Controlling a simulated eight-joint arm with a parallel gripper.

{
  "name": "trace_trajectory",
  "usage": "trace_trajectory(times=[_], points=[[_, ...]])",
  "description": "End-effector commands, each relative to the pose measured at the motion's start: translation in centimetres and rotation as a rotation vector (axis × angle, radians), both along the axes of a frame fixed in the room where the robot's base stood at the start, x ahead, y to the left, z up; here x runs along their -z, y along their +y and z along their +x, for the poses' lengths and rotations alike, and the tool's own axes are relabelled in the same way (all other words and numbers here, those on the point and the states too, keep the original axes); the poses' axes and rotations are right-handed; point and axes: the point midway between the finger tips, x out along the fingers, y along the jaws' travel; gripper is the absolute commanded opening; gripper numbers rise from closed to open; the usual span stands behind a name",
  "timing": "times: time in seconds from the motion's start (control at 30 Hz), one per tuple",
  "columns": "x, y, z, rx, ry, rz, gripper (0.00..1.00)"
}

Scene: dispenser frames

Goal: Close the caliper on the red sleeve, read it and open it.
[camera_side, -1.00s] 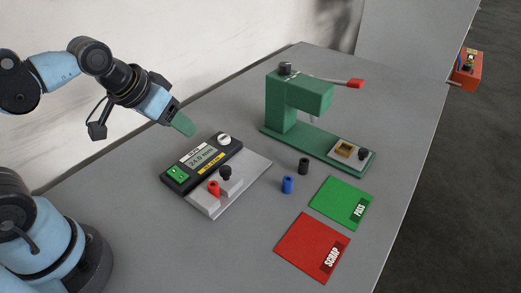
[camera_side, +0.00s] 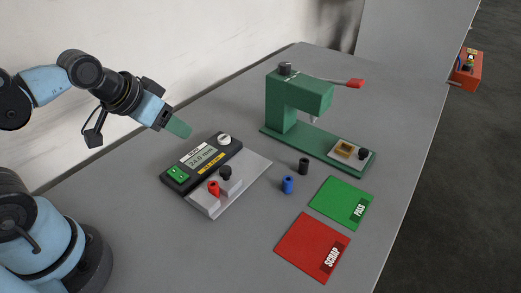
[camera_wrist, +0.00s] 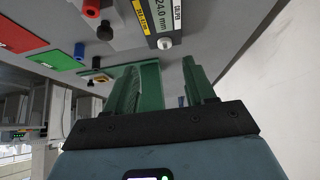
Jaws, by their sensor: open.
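The caliper (camera_side: 188,170) is a dark bench unit with a display reading 24.0 mm, a green panel at its left end and a white knob. The red sleeve (camera_side: 213,188) stands upright at its grey jaw blocks, beside the black-knobbed slide (camera_side: 225,173). I cannot tell whether the jaws touch it. The wrist view also shows the red sleeve (camera_wrist: 91,9), the black knob (camera_wrist: 105,31) and the display (camera_wrist: 162,20). My gripper (camera_side: 181,128) has green fingers, is open and empty, and hangs above and behind the caliper. Its fingers (camera_wrist: 172,78) stand apart in the wrist view.
A blue sleeve (camera_side: 288,185) and a black sleeve (camera_side: 303,166) stand right of the caliper. A green pass mat (camera_side: 335,196) and a red scrap mat (camera_side: 303,243) lie in front. A green lever press (camera_side: 290,125) stands behind.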

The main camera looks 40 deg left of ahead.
Motion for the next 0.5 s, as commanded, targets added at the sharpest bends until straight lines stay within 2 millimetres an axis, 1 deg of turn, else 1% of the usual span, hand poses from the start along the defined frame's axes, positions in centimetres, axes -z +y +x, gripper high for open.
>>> trace_trajectory(times=[0.27,0.37,0.5], points=[[-0.1,-0.1,0.1,0.005,0.01,0.0,0.54],[-0.4,-0.7,0.5,0.023,0.051,0.0,0.54],[-1.2,-2.3,1.5,0.075,0.166,0.007,0.54]])
